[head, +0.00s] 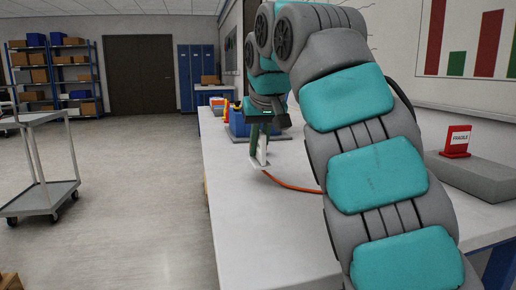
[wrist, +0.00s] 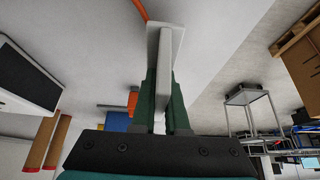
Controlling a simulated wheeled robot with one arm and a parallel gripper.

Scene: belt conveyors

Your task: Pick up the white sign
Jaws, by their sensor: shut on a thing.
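The white sign (head: 262,154) is a thin upright white panel on a flat white base, near the left edge of the long white table. My gripper (head: 260,130) is shut on its panel from above. In the wrist view the sign (wrist: 164,52) sits between the two green fingers of my gripper (wrist: 163,85), with its base beyond the fingertips. The sign's face is seen edge-on and I cannot read it. I cannot tell whether its base touches the table or hangs just above it.
An orange cable (head: 292,186) curves over the white table (head: 265,225) close to the sign. A blue bin (head: 238,122) stands behind my gripper. A red sign (head: 457,139) stands on a grey block (head: 482,176) at right. A grey cart (head: 40,190) stands on open floor at left.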

